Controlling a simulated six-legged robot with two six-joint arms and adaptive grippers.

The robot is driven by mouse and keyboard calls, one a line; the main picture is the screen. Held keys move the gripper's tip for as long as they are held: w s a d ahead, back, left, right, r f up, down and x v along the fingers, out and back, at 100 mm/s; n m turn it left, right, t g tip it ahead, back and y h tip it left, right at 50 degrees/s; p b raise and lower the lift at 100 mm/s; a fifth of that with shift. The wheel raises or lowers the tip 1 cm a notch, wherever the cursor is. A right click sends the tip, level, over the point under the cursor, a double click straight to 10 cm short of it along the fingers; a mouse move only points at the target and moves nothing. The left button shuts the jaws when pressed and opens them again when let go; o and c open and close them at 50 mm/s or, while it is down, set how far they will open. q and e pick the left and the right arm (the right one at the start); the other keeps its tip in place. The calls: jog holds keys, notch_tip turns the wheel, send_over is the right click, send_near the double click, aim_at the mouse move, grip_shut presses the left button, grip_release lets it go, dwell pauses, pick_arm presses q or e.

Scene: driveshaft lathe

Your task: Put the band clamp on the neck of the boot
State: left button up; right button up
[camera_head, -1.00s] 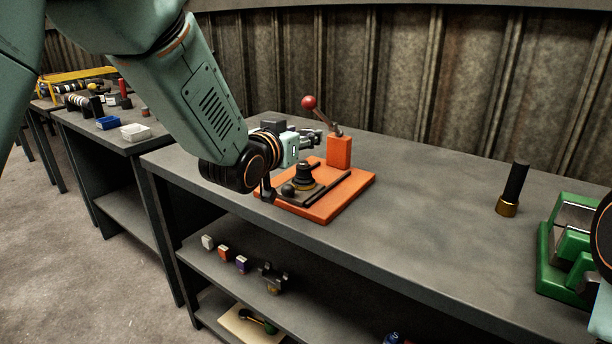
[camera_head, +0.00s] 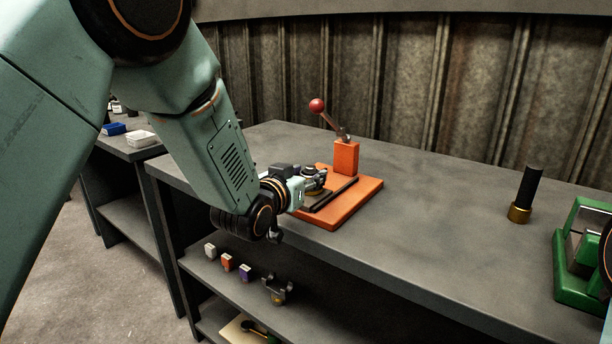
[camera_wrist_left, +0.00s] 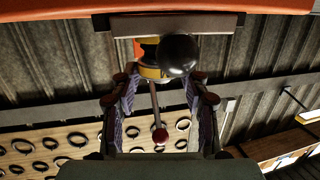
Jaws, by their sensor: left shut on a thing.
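My left gripper (camera_head: 314,176) is at the boot on the orange fixture (camera_head: 350,203), over the left part of the bench. In the left wrist view its two fingers (camera_wrist_left: 160,88) stand apart, on either side of a brass-coloured round part (camera_wrist_left: 153,72). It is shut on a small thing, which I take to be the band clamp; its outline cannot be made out. The dark boot (camera_head: 311,190) is mostly hidden by the gripper. I cannot tell whether the clamp is around its neck. My right gripper is not in view; only part of that arm shows at the right edge.
A lever with a red ball (camera_head: 317,105) rises behind the fixture. A black ball (camera_wrist_left: 180,55) is close to the fingers. A black-and-brass cylinder (camera_head: 525,195) and a green device (camera_head: 580,255) stand at right. The middle of the bench is clear.

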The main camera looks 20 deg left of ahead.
pick_arm(q)
jog(key=o, duration=0.6)
jog(key=shift+w+a+f, duration=0.15)
jog(key=shift+f, duration=0.1)
jog(key=o, duration=0.3)
jog(key=shift+o, duration=0.2)
jog(key=shift+r, duration=0.1)
